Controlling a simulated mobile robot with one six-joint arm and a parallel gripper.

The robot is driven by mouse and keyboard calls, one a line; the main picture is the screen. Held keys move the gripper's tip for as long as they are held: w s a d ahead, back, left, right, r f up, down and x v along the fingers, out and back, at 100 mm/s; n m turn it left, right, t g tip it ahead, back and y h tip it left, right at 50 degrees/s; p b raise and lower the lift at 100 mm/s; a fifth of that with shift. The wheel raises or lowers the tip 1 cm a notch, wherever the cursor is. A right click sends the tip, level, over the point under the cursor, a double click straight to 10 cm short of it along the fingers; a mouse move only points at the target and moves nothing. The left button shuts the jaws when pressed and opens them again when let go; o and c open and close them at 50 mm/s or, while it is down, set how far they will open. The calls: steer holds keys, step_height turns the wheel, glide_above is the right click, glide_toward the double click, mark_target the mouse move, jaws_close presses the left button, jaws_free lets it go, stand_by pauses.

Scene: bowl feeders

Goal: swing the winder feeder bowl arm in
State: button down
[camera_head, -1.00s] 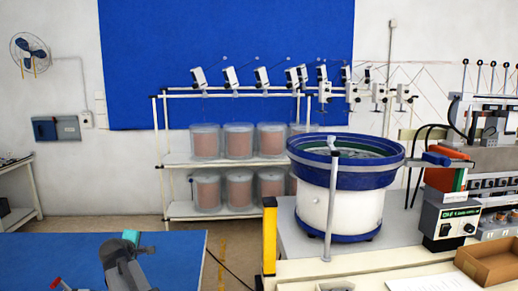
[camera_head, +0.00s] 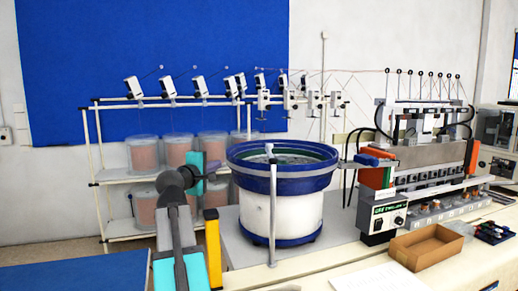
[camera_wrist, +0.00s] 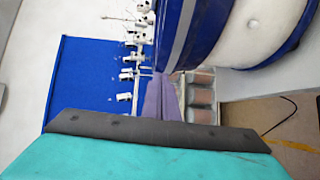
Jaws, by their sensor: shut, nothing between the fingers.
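The winder feeder bowl (camera_head: 281,182) is a blue bowl on a white drum with a blue foot. A thin grey upright post (camera_head: 271,215) stands at its front. A grey bar (camera_head: 310,173) runs from the post across the front of the rim towards the right; I take this bar to be the bowl arm, though its joint is unclear. My gripper (camera_head: 214,167) is left of the bowl, level with its rim, apart from it in the head view. In the wrist view, its purple fingers (camera_wrist: 161,98) are together and empty, with the blue bowl wall (camera_wrist: 196,32) close beyond.
A yellow post (camera_head: 213,248) stands at the table's left edge, below my gripper. A control box (camera_head: 384,217) and winding machine (camera_head: 440,165) stand right of the bowl. A cardboard tray (camera_head: 426,247) lies at front right. A spool rack (camera_head: 115,165) is behind.

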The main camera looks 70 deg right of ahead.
mark_target(270, 152)
steer(key=s+d+r+m+g, duration=0.1)
steer(key=s+r+g, duration=0.1)
steer(key=s+r, duration=0.2)
steer(key=s, duration=0.2)
steer(key=shift+s+d+r+h, duration=0.2)
steer(key=shift+s+r+h, duration=0.05)
steer(key=shift+s+h, duration=0.15)
steer(key=shift+d, duration=0.15)
steer(key=d+p, duration=0.1)
steer(key=d, duration=0.2)
steer(key=d+p, duration=0.1)
steer(key=d, duration=0.2)
steer(key=d+p, duration=0.1)
steer(key=d, duration=0.2)
steer(key=shift+s+d, duration=0.25)
steer(key=shift+s, duration=0.1)
steer(key=shift+s+d+r+p, duration=0.1)
steer(key=shift+s+d+p, duration=0.05)
steer(key=shift+s+p, duration=0.15)
steer(key=shift+s+d+p, duration=0.15)
steer(key=shift+s+p, duration=0.3)
steer(key=shift+s, duration=0.4)
steer(key=shift+s+d+p, duration=0.1)
steer(key=shift+s+p, duration=0.35)
steer(key=shift+s, duration=0.4)
